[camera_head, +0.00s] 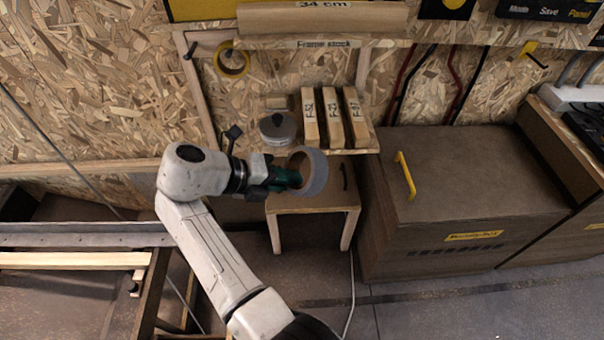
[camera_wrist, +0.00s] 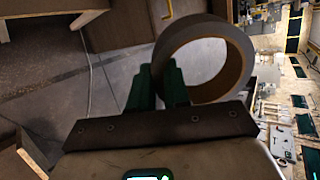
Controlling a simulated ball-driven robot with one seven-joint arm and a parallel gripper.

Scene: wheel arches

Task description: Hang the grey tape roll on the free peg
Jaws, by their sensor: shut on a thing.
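The grey tape roll (camera_head: 318,174) is held in the air in front of the small shelf, its brown inner ring facing left. My gripper (camera_head: 292,178) is shut on the roll's wall at its left side. In the wrist view my green fingers (camera_wrist: 163,84) are close together at the left edge of the roll (camera_wrist: 198,32), which stands on edge. A bare dark peg (camera_head: 190,50) sticks out at the upper left of the wall frame. A yellow tape roll (camera_head: 231,60) hangs just right of it. A yellow mount with a dark rod (camera_head: 534,56) is at the upper right.
A shelf (camera_head: 362,136) behind the roll holds a grey round tin (camera_head: 278,130) and several labelled wooden blocks (camera_head: 332,118). A small wooden stool (camera_head: 312,203) stands below. A large brown box with a yellow handle (camera_head: 405,175) is at right. Cables hang on the wall behind it.

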